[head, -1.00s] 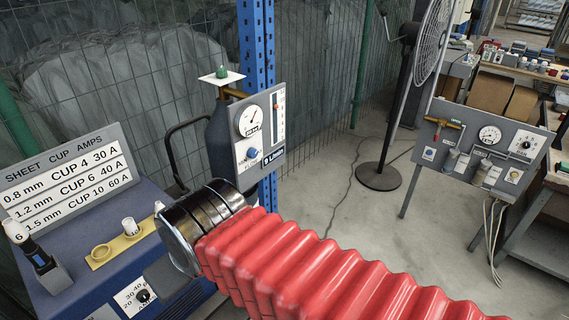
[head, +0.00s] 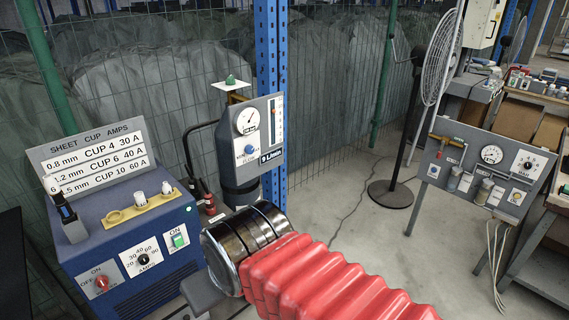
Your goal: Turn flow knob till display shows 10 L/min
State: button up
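The flow panel (head: 258,135) is a grey upright plate on the blue post. The small dark display (head: 271,155) seems to read 9 L/min. My arm enters from the bottom right in a red sleeve with a shiny black end. Part of my gripper (head: 204,293) shows as a grey shape below that end, apart from the knob and lower in the picture. Its fingertips are not clear, so its opening cannot be told.
A blue welding unit (head: 130,235) with dials, a yellow cup holder (head: 140,208) and a sheet-cup-amps sign (head: 95,160) stands at left. A dark gas cylinder (head: 232,150) is behind the panel. A fan (head: 390,193) and another gauge board (head: 490,165) stand right, with open floor between.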

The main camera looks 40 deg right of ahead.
aim_at(250, 149)
jog(key=k, duration=0.6)
jog(key=z, duration=0.9)
jog(key=i, duration=1)
jog(key=z, duration=0.05)
jog(key=k, duration=0.65)
